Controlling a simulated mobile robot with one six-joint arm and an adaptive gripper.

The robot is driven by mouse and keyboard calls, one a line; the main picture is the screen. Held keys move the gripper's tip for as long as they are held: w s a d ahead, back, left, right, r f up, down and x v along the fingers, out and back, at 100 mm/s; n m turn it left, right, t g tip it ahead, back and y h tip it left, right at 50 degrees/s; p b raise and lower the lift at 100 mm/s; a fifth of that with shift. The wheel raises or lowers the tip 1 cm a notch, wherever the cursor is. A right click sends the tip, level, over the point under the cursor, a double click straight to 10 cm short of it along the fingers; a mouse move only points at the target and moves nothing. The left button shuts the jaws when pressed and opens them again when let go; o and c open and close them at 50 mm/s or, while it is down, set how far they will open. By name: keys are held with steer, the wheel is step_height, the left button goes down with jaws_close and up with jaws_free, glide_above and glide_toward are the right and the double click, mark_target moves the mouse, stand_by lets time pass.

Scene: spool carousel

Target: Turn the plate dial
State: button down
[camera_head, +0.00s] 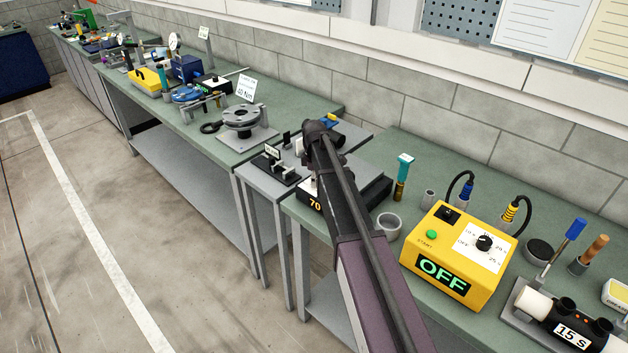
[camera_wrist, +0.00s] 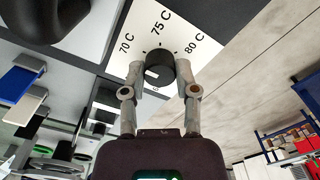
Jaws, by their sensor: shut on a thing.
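The plate dial (camera_wrist: 160,68) is a round black knob on a white panel (camera_wrist: 200,30) marked 70 C, 75 C and 80 C. A white mark shows on the knob's face toward its lower left. My gripper (camera_wrist: 160,66) has one fingertip on each side of the knob and is shut on it. In the head view the plate's unit has a dark top (camera_head: 376,191) and a yellow "70" readout (camera_head: 314,204). My arm hides the dial and most of the unit's front there.
Right of the unit stand a grey cup (camera_head: 389,225), a teal-topped tool (camera_head: 403,172) and a yellow timer box reading OFF (camera_head: 455,262). A black fixture (camera_head: 273,166) sits close on the left. A round carousel (camera_head: 243,118) stands farther left.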

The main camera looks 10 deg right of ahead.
steer(key=shift+s+m, duration=0.1)
steer(key=shift+m, duration=0.3)
steer(key=m, duration=1.7)
steer(key=shift+d+m, duration=0.1)
steer(key=shift+m, duration=0.3)
steer(key=m, duration=0.5)
steer(key=shift+m, duration=0.3)
steer(key=shift+c, duration=1.9)
jaws_free()
